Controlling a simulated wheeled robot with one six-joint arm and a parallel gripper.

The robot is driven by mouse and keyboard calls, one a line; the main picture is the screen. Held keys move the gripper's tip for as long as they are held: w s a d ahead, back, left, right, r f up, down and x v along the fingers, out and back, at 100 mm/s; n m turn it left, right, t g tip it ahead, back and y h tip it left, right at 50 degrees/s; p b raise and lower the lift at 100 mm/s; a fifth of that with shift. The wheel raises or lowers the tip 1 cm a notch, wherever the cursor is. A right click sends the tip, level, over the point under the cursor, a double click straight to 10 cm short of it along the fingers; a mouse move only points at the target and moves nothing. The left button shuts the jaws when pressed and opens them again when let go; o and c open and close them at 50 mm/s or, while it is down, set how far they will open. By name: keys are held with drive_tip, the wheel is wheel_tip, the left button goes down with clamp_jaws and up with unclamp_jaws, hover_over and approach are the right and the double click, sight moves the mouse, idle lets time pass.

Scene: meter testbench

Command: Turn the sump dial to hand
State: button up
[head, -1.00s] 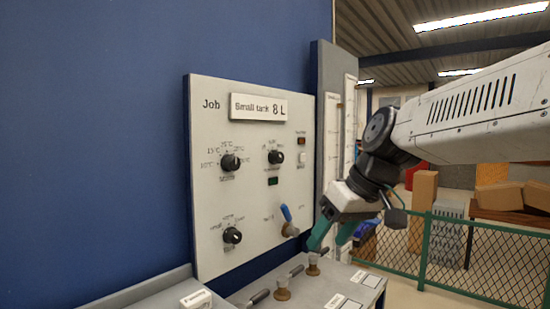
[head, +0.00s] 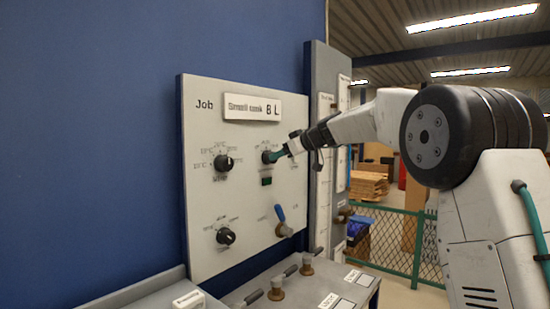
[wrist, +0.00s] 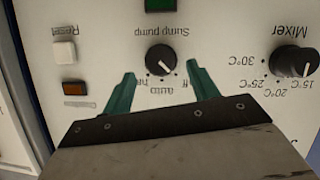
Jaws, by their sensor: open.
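The sump pump dial (wrist: 160,60) is a round black knob on the pale panel, seen upside down in the wrist view. Its scale reads off at right, auto in the middle and hand at left, partly covered by a finger. I cannot clearly tell which mark its pointer faces. My gripper (wrist: 161,72) is open, its green fingers one on each side of the dial with gaps to the knob. In the head view my gripper (head: 281,154) is at the dial (head: 267,157), partly covering it.
The black mixer dial (wrist: 292,61) is to the right in the wrist view. Below in the head view are a blue-handled valve (head: 281,215) and another black dial (head: 226,236).

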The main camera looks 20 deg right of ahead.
drive_tip(key=x, duration=0.3)
drive_tip(key=shift+w+a+f, duration=0.15)
drive_tip(key=shift+w+a, duration=0.1)
